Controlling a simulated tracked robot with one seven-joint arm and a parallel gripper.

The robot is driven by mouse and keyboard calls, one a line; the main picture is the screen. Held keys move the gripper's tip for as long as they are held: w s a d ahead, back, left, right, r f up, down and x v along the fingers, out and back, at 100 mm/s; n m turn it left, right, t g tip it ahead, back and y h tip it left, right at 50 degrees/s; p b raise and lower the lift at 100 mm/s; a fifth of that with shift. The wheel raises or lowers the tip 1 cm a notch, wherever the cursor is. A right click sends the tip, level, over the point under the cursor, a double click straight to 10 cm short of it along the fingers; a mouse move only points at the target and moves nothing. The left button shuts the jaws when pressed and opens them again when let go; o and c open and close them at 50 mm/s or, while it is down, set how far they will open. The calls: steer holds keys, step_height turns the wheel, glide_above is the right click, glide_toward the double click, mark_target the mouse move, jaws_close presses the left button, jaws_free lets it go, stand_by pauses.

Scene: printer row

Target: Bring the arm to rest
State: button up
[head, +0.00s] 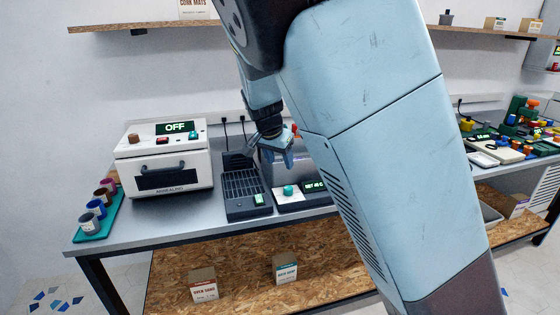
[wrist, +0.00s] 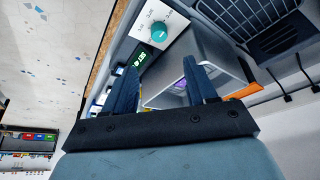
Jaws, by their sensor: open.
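My gripper (head: 276,147) hangs in the head view over the middle of the workbench (head: 152,228), in front of a grey machine with a teal knob (head: 288,190). Its two blue fingers stand apart in the wrist view (wrist: 160,78), and I see nothing held between them. The grey machine's open bay (wrist: 205,65) shows behind and between the fingers, with something purple inside. Whether the fingers touch the machine I cannot tell. My light-blue arm covers much of the right half of the head view and hides part of the bench.
A white machine (head: 163,160) reading OFF stands at left, beside a green tray (head: 98,228) of small pots. A dark slatted unit (head: 245,188) is next to the grey machine. Boxes (head: 203,284) sit on the lower shelf. A wall shelf (head: 135,28) runs above.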

steer(key=s+d+r+n+g+y, duration=0.1)
steer(key=s+d+r+y, duration=0.15)
steer(key=s+d, duration=0.4)
steer(key=s+d+r+n+g+y, duration=0.1)
steer(key=s+d+r+y, duration=0.15)
steer(key=d, duration=0.75)
steer(key=s+d+r+n+t+h, duration=0.1)
steer(key=s+d+r, duration=0.1)
steer(key=s, duration=0.5)
steer(key=s+d+r+n+t+h, duration=0.1)
steer(key=s+d+r, duration=0.2)
steer(key=s, duration=0.4)
steer(key=s+d+r+n+t, duration=0.1)
steer(key=s+d+r+n, duration=0.1)
steer(key=s, duration=0.4)
steer(key=shift+s+d+r+t+h, duration=0.4)
steer(key=shift+r, duration=0.05)
steer(key=shift+c, duration=0.4)
